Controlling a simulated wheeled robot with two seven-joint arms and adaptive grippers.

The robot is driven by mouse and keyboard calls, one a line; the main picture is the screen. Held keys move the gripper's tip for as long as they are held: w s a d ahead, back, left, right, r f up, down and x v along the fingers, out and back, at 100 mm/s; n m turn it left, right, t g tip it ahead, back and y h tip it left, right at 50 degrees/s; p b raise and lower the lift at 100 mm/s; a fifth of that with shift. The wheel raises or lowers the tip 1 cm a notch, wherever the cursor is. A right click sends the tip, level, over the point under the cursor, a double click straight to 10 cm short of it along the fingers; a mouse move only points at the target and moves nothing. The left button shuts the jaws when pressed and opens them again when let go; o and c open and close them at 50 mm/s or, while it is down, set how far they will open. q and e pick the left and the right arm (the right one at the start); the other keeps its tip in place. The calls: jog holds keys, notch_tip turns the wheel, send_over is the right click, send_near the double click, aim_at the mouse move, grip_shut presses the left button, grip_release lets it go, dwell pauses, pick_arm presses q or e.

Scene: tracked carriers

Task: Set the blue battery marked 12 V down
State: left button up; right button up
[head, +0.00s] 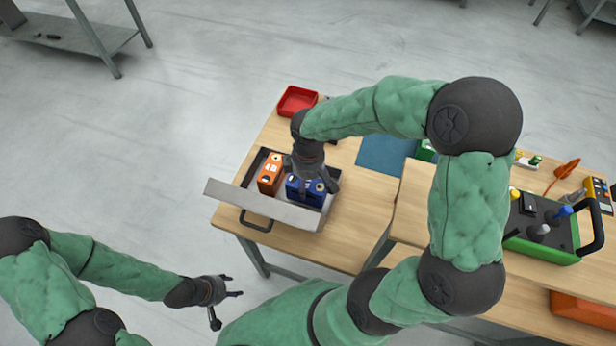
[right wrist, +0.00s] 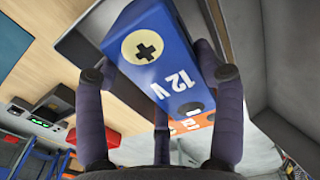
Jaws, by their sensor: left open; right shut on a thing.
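The blue battery (head: 305,191) is at the right side of a grey metal tray (head: 262,207). In the right wrist view the blue battery (right wrist: 178,58) shows its 12 V marking and a round yellow plus terminal. My right gripper (head: 313,178) is shut on it from above, with its fingers around the sides. Whether the battery's underside touches the tray floor is hidden. An orange battery (head: 270,173) stands in the tray to its left, and its end shows in the right wrist view (right wrist: 190,124). My left gripper (head: 226,293) is open and empty, low in front of the table.
A red bin (head: 297,101) and a blue mat (head: 386,155) lie on the wooden table (head: 248,150). A green and black carrier (head: 548,243) with tools is on the right table. The tray has a handle (head: 257,222) on its front.

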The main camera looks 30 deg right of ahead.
jog(key=shift+w+f+b, duration=0.1)
jog(key=shift+f+b, duration=0.25)
jog(key=shift+f, duration=0.95)
jog(key=shift+f, duration=0.1)
jog(key=o, duration=1.7)
jog(key=shift+f, duration=0.1)
notch_tip(320, 180, up, 12)
jog(key=p, duration=0.3)
jog(key=shift+p, duration=0.35)
